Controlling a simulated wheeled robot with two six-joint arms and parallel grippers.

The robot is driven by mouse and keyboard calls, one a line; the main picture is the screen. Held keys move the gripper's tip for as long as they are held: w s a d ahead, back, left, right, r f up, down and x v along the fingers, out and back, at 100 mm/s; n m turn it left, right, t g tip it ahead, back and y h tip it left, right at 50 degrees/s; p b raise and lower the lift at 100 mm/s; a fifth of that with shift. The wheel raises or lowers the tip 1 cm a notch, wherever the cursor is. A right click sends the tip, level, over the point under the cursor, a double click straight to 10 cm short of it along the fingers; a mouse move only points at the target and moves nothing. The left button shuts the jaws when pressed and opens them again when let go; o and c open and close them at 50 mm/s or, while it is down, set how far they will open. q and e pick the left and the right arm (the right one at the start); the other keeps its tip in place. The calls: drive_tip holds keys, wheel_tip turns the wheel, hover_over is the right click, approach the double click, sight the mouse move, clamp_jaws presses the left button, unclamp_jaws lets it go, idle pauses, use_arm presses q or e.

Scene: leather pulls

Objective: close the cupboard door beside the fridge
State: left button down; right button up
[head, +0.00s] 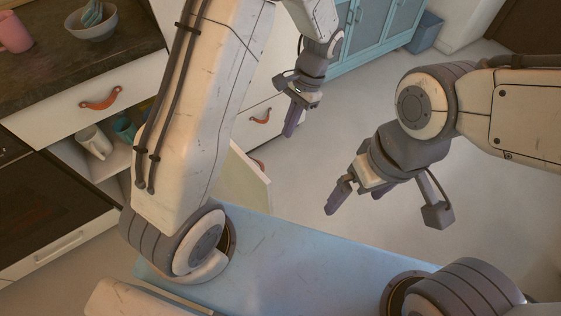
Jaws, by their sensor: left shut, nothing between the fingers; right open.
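A pale door panel (246,188) stands swung out from an open cupboard (62,152), partly hidden behind my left arm. The cupboard shows a white mug (94,141) and a teal cup (124,128) inside. My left gripper (291,122) is shut and empty, pointing down beyond the door panel, in front of a white front with orange leather pulls (261,117). It looks apart from the door. My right gripper (357,196) is open and empty over the floor, to the right of the door. I cannot make out the fridge for certain.
A drawer with an orange pull (100,99) sits under the dark countertop (55,65), which holds a grey bowl (91,22) and a pink mug (13,33). A dark oven (50,215) is at left. A teal cabinet (372,30) stands behind. Floor at right is clear.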

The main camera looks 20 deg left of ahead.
use_arm(q)
drive_tip(key=s+a+f, duration=0.3)
drive_tip(key=s+f, duration=0.3)
drive_tip(key=f, duration=0.3)
drive_tip(key=shift+s+a+f+b, duration=0.15)
drive_tip(key=shift+s+a+b, duration=0.1)
drive_tip(key=shift+a+b, duration=0.15)
